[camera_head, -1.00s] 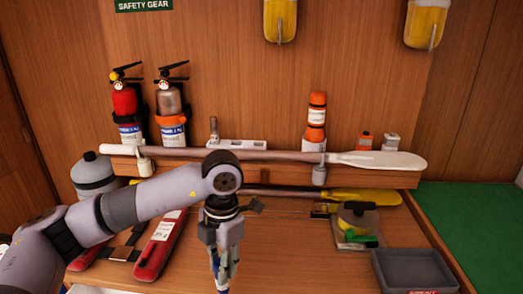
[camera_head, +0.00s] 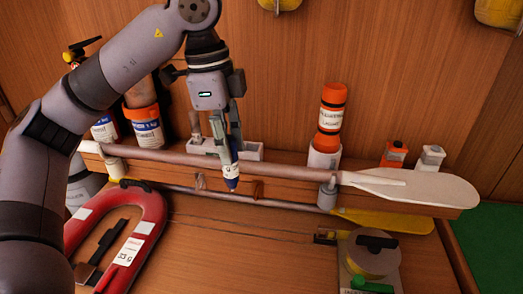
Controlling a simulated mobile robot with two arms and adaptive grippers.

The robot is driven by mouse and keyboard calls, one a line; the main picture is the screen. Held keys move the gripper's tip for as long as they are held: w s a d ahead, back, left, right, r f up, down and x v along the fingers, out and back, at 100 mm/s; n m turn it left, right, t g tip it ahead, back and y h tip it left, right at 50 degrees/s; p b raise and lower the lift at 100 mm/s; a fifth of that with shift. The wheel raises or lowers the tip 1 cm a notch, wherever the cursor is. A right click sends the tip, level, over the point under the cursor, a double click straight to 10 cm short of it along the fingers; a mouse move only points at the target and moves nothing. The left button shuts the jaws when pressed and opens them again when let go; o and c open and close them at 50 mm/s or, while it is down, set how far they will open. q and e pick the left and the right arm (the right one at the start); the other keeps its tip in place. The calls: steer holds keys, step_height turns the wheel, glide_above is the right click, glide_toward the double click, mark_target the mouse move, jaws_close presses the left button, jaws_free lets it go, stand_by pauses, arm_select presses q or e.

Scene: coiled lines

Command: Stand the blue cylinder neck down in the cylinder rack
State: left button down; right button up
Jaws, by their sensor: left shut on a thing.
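My left gripper (camera_head: 229,150) hangs pointing down at the middle of the shelf and is shut on the blue cylinder (camera_head: 232,183). The cylinder's blue lower end and a white band show below the fingertips; its upper part is hidden between the fingers. I cannot tell which end is the neck. The white cylinder rack (camera_head: 250,152) sits on the shelf behind the gripper, which hides part of it. A small grey cylinder (camera_head: 195,122) stands at the rack's left end. The held cylinder appears in front of the rack, overlapping the oar shaft in the picture. My right gripper is not in view.
A long oar (camera_head: 415,187) lies along the shelf front. An orange canister (camera_head: 330,120) stands right of the rack. A red horseshoe-shaped float (camera_head: 150,222) and a reel (camera_head: 368,260) lie on the bench below.

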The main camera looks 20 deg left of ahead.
arm_select(q)
steer(key=shift+w+r+n, duration=0.2)
steer(key=shift+r+n, duration=0.1)
steer(key=shift+r, duration=0.05)
steer(key=w+a+p, duration=0.4)
steer(key=w+p, duration=0.2)
steer(key=w, duration=1.1)
step_height(320, 180, down, 7)
steer(key=p, duration=0.1)
steer(key=shift+a, duration=0.35)
steer(key=shift+f, duration=0.1)
steer(key=c, duration=1.3)
jaws_free()
steer(key=shift+c, duration=0.2)
